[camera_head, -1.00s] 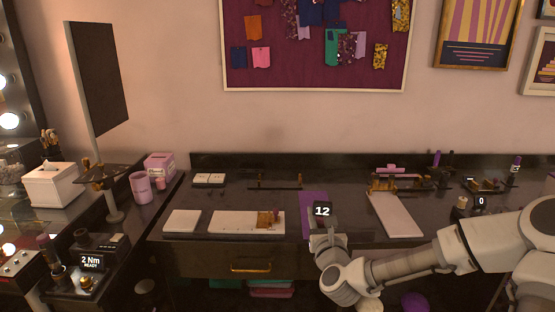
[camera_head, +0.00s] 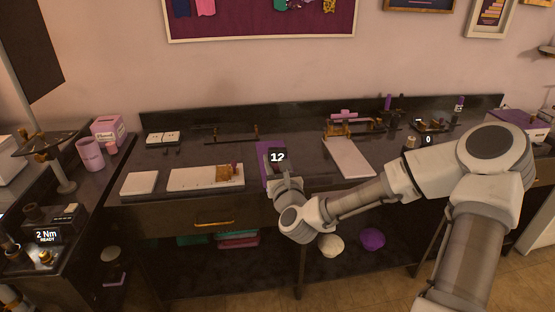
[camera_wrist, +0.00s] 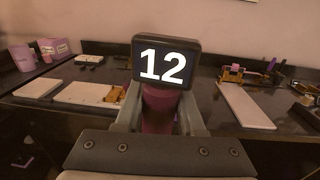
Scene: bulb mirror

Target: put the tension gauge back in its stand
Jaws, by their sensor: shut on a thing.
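The tension gauge (camera_head: 277,157) has a dark display reading 12. In the wrist view the gauge (camera_wrist: 162,62) stands roughly upright, its display above a dark pink body. My gripper (camera_wrist: 158,115) is shut on that body, one finger on each side; it also shows in the head view (camera_head: 285,180) at the table's front edge. The lower end of the gauge is hidden by my gripper. I cannot tell for sure which thing is its stand; a purple flat piece (camera_head: 264,172) shows just behind and left of the gauge.
A long pale board (camera_head: 348,158) lies to the right, with a brass fixture (camera_head: 345,128) behind it. A small unit reading 0 (camera_head: 428,140) stands farther right. A white board with a brass block (camera_head: 205,179) lies left. Dark tabletop is clear between them.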

